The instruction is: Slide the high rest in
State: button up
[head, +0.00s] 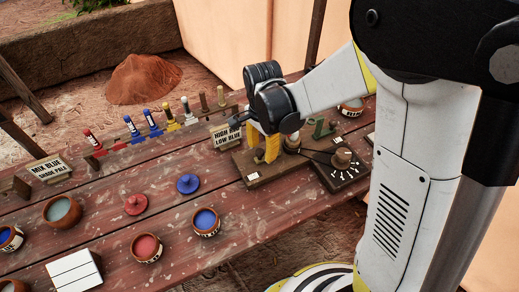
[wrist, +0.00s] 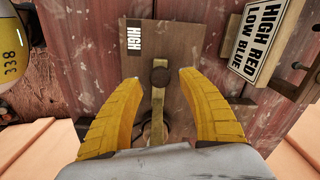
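A wooden board (head: 240,165) with a white HIGH label stands near the far edge of the table, and it also shows in the wrist view (wrist: 185,45). My gripper (head: 264,158) points down over the board. The bar's lower end is partly hidden by my gripper.
A HIGH RED LOW BLUE sign (head: 227,135) stands close left of the board. A dial (head: 342,158) and a green piece (head: 322,128) are to the right. Paint pots, such as the blue one (head: 206,222), and red (head: 136,204) and blue (head: 187,184) discs lie nearer on the table.

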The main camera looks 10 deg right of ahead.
notch_tip(320, 180, up, 12)
dwell(0.7)
